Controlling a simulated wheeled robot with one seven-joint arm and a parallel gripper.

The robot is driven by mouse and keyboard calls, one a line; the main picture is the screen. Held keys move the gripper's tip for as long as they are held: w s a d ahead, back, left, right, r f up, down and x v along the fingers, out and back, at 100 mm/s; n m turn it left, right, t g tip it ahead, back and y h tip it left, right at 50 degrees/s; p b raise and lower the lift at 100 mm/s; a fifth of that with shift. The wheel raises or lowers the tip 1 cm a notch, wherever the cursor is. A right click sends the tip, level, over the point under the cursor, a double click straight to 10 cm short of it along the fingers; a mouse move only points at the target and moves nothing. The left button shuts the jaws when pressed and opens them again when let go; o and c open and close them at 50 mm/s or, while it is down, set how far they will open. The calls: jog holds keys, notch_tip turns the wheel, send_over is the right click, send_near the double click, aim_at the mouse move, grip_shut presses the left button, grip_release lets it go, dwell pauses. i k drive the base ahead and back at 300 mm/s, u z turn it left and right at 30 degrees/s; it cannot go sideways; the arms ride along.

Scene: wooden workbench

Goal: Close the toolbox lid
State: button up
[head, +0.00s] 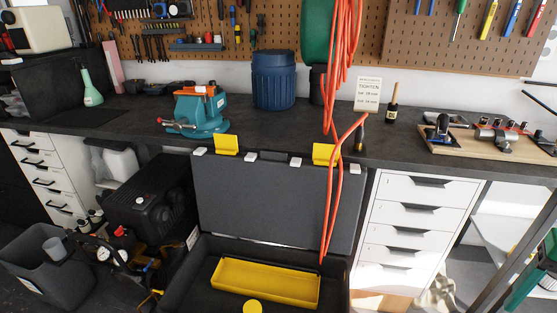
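The toolbox (185,275) is a black open box at the bottom centre of the head view, in front of the workbench. Its lid (270,200) stands raised, its dark grey inner side facing me, near the bench's front edge. Two yellow latches (227,145) and a dark handle (272,155) show along the lid's top edge. A long yellow tray (265,283) lies inside the box. The near part of the toolbox is cut off by the picture's lower edge. My gripper is not in view.
An orange cable (345,70) hangs in front of the lid's right part. A black machine (150,205) and grey bin (45,275) stand left; white drawers (415,220) stand right. A teal vise (198,108) and blue drum (274,80) stand on the bench.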

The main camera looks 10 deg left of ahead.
aim_at(266, 197)
jog(key=k, duration=0.45)
jog(key=u, duration=0.7)
jog(key=i, duration=0.9)
jog(key=z, duration=0.1)
